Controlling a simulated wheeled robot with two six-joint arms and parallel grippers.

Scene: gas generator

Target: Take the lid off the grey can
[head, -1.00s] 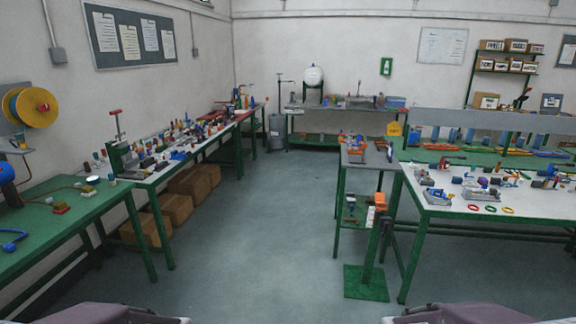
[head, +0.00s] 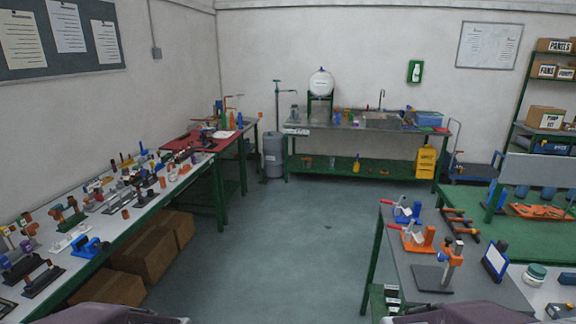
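A grey can (head: 272,158) stands on the floor at the far end of the room, left of the steel bench and beside the red-topped table. It is upright, and its top looks closed, but it is too small to make out the lid clearly. Parts of my two arms show at the bottom left and bottom right edges. Neither gripper shows, and both arms are far from the can.
A long bench (head: 118,212) with several small parts runs along the left wall, with cardboard boxes (head: 128,276) under it. A grey-topped table (head: 400,250) stands at the right. The steel bench (head: 350,127) is at the back. The floor (head: 280,265) between is clear.

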